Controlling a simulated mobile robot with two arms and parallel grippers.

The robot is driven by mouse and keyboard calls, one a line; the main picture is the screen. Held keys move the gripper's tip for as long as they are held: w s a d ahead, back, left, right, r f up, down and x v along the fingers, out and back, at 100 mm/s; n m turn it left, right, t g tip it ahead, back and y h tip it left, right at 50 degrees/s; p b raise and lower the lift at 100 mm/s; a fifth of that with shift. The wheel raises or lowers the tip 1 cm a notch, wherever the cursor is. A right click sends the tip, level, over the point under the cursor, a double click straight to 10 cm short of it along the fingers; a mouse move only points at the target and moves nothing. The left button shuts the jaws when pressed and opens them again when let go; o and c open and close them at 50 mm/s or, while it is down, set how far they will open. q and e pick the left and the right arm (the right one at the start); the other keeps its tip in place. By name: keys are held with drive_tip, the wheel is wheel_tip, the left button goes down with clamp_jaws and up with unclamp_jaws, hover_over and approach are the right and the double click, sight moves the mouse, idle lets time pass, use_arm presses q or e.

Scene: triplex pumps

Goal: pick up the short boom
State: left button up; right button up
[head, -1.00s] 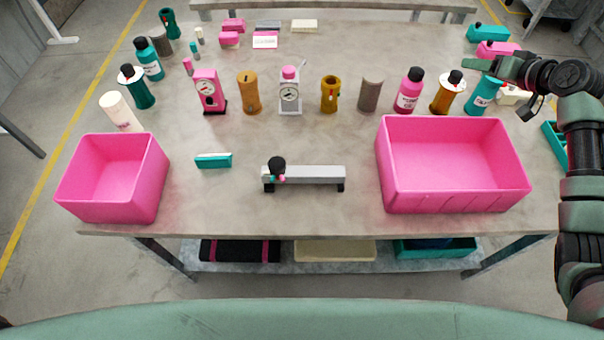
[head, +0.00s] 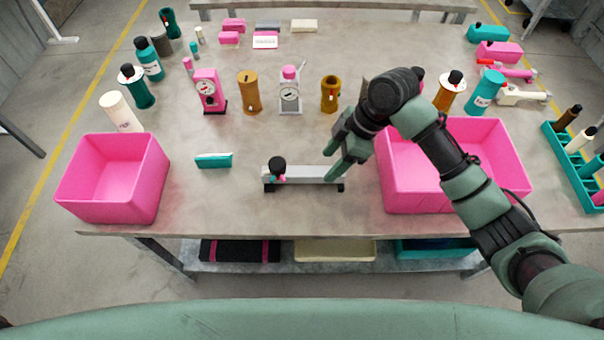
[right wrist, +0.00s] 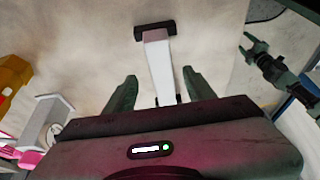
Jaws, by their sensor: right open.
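The grey bar on black feet, which I take to be the short boom (head: 308,174), lies left to right on the table between the two pink bins. A black round knob (head: 277,165) with small coloured tips is at its left end. My right gripper (head: 338,160) is open above the bar's right part in the head view. In the right wrist view the bar (right wrist: 158,65) runs between the spread fingers of my right gripper (right wrist: 157,92), with no visible contact. What seems to be my left gripper (right wrist: 252,48) shows small at the right there.
A large pink bin (head: 400,195) stands right of the bar, under my right arm. A smaller pink bin (head: 110,205) stands at the left. A teal block (head: 213,160) lies left of the bar. Several pumps and bottles form a row behind; the table directly around the bar is clear.

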sight(323, 171)
drive_tip(key=x, duration=0.6)
drive_tip(key=shift+s+a+f, duration=0.1)
drive_tip(key=shift+a+f, duration=0.1)
drive_tip(key=shift+r, duration=0.1)
clamp_jaws()
